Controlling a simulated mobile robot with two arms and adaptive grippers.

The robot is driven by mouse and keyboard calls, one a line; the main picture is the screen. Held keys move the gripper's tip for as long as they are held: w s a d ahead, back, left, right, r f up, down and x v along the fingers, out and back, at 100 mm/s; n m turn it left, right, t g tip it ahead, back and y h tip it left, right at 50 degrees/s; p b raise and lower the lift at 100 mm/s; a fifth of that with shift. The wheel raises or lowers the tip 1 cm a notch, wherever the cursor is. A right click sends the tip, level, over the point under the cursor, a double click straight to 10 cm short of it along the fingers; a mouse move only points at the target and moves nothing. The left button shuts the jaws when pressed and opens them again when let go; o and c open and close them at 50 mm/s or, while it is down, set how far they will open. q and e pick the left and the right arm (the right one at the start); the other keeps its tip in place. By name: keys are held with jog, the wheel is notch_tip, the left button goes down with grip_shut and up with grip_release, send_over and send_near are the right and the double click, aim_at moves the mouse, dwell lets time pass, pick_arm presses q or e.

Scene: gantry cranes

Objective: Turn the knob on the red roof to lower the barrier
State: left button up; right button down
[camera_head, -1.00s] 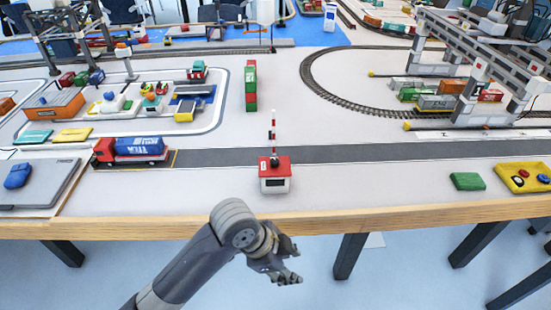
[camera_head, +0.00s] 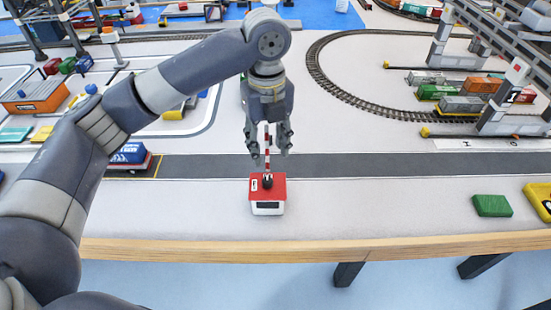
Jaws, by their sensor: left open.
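A small white booth with a red roof (camera_head: 279,188) stands near the front edge of the table. A black knob (camera_head: 267,181) sits on its roof. A red and white striped barrier (camera_head: 267,150) stands upright behind the knob, partly hidden by my gripper. My left gripper (camera_head: 268,150) points down, open, with its fingers on either side of the barrier in the picture, above and apart from the knob. Whether the fingers touch the barrier cannot be told. My right gripper is not in view.
A grey road (camera_head: 390,165) crosses the table behind the booth. A green block (camera_head: 492,205) lies at the right front, beside a yellow box (camera_head: 541,200). A looped track (camera_head: 335,88) and a gantry crane (camera_head: 500,95) stand at the right. The wooden front edge (camera_head: 330,247) is clear.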

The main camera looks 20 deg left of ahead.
aim_at(268, 182)
pick_arm(q)
jog(key=shift+s+f, duration=0.45)
jog(key=shift+f, duration=0.15)
jog(key=shift+s+f, duration=0.4)
jog(key=shift+f, duration=0.2)
notch_tip(268, 182, down, 3)
jog(key=shift+w+f, duration=0.15)
notch_tip(268, 182, down, 3)
jog(key=shift+w+r, duration=0.1)
jog(key=shift+f, duration=0.8)
jog(key=shift+c, duration=0.3)
grip_shut()
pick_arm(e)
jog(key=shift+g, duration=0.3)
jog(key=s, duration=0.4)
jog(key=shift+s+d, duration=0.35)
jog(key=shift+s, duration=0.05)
